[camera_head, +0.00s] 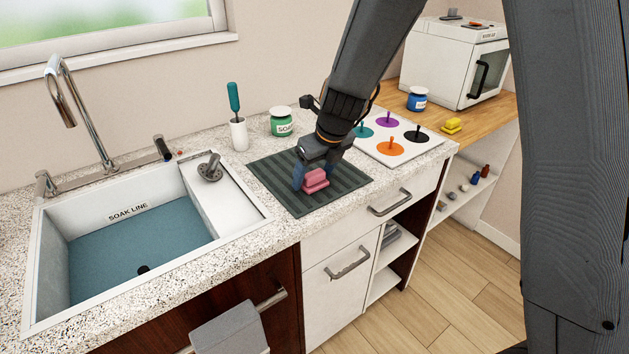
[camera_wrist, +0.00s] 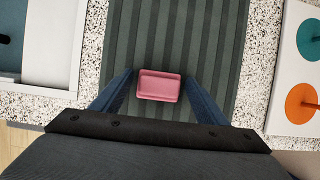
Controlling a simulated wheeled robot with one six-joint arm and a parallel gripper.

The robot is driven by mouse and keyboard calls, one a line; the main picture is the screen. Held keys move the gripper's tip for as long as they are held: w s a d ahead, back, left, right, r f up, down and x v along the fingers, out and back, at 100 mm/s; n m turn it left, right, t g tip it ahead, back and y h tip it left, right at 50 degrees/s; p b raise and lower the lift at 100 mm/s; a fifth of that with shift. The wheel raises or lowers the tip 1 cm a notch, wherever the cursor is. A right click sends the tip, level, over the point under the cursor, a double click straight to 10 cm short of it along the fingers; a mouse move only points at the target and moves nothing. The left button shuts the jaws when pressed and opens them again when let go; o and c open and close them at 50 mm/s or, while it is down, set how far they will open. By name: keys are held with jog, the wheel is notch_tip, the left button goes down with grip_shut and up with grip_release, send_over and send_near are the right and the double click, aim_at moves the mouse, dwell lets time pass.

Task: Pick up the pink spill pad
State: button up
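The pink spill pad (camera_head: 314,181) lies on a dark green ribbed mat (camera_head: 271,171) on the speckled counter, right of the sink. In the wrist view the pad (camera_wrist: 159,86) is a small pink block with a raised rim, lying flat on the mat (camera_wrist: 172,40). My gripper (camera_head: 313,181) points down over the mat at the pad. In the wrist view its two blue fingers (camera_wrist: 172,95) are spread apart, one on each side of the pad, with gaps showing between. The gripper is open.
A sink (camera_head: 140,245) with blue water lies left of the mat. A white board with colored discs (camera_head: 389,149) is to the right. A green jar (camera_head: 282,122) and a white cup with a teal-handled tool (camera_head: 238,133) stand behind the mat.

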aim_at(315, 173)
jog(key=c, duration=0.8)
notch_tip(315, 173, up, 10)
jog(key=shift+o, duration=1)
jog(key=shift+d, duration=0.1)
jog(key=shift+c, duration=0.5)
